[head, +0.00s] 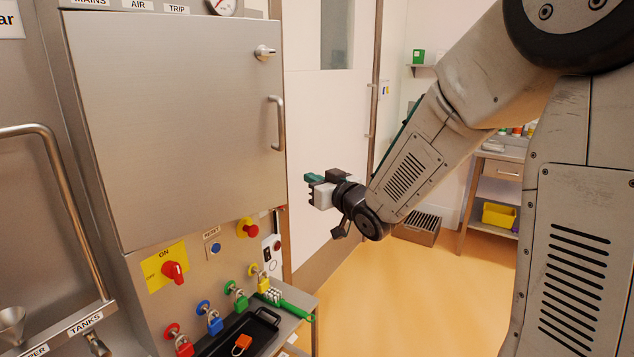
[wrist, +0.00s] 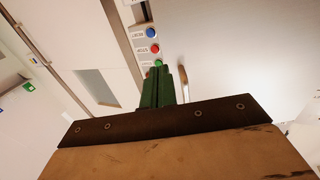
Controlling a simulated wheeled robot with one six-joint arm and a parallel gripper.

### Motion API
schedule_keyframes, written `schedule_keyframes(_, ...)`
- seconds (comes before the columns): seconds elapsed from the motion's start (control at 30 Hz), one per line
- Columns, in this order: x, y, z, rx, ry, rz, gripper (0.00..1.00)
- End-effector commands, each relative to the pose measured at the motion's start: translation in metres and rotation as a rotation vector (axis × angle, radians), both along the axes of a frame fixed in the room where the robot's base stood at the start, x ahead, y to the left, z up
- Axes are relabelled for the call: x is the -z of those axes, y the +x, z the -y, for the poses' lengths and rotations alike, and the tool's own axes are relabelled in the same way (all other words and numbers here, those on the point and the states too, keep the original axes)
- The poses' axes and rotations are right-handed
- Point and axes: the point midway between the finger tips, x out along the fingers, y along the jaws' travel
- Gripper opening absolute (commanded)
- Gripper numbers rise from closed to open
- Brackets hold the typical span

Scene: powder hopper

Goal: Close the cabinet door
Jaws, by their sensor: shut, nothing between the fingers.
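The cabinet door (head: 170,130) is a large brushed-steel panel in the left half of the head view. It lies close to the cabinet front; I cannot tell whether a small gap remains. A bar handle (head: 277,123) is on its right edge, and a round latch knob (head: 264,52) is near its top right corner. My gripper (head: 312,180) is to the right of and below the handle, apart from it. Its green fingers (wrist: 163,88) are together and empty. In the wrist view, a pale panel, likely the door (wrist: 245,60), fills the upper right.
A red rotary switch (head: 174,271), several colored padlocks and a black tray (head: 240,335) are below the door. A green brush (head: 287,303) lies beside the tray. A white room door (head: 325,140) stands behind my gripper. The orange floor (head: 420,290) is open.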

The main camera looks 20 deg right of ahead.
Motion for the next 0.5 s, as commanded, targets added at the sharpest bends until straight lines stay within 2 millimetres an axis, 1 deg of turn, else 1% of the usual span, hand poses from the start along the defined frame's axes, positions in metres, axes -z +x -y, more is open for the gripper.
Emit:
schedule_keyframes(0.03,0.001,0.012,-0.005,-0.003,0.000,-0.001,0.00)
schedule_keyframes(0.1,0.001,0.027,-0.008,-0.003,0.000,0.000,0.00)
schedule_keyframes(0.3,0.001,0.065,-0.019,-0.002,-0.001,0.000,0.00)
schedule_keyframes(0.4,0.001,0.079,-0.023,-0.002,-0.001,-0.001,0.00)
schedule_keyframes(0.5,0.001,0.088,-0.026,-0.002,-0.001,-0.001,0.00)
